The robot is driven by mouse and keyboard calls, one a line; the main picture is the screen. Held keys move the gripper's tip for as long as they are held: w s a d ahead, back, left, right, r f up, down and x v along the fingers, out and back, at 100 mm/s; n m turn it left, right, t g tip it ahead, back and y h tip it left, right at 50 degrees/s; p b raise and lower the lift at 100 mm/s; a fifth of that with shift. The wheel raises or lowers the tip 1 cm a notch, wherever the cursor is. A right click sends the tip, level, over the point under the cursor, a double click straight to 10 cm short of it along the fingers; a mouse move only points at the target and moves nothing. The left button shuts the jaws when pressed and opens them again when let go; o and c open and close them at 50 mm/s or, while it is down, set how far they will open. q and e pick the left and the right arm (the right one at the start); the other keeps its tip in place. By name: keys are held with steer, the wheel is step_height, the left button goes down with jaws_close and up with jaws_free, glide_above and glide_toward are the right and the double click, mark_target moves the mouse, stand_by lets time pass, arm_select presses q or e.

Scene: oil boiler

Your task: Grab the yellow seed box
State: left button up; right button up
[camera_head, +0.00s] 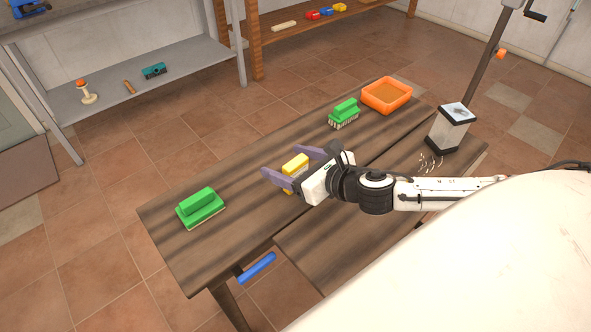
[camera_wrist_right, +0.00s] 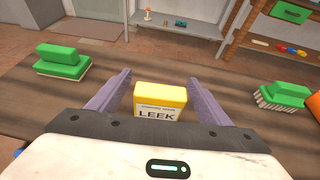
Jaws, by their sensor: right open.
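The yellow seed box (camera_head: 295,162) stands on the dark wooden table between the fingers of my right gripper (camera_head: 288,166). In the right wrist view the box (camera_wrist_right: 160,97) has a yellow top and a pale front label reading "LEEK". The two purple fingers of my right gripper (camera_wrist_right: 147,92) are open, one on each side of the box, with a visible gap on both sides. The gripper body hides the lower part of the box in both views. My left gripper is not in view.
On the wooden table (camera_head: 165,240), a green brush (camera_head: 200,205) lies left of the box. Another green brush (camera_head: 344,112), an orange tray (camera_head: 387,95) and a glass-sided lantern-like container (camera_head: 450,128) stand to the right. Shelves (camera_head: 150,85) stand behind.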

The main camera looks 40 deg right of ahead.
steer(key=shift+w+a+f, duration=0.1)
steer(key=shift+w+f, duration=0.15)
steer(key=shift+w, duration=0.4)
steer(key=c, duration=1.1)
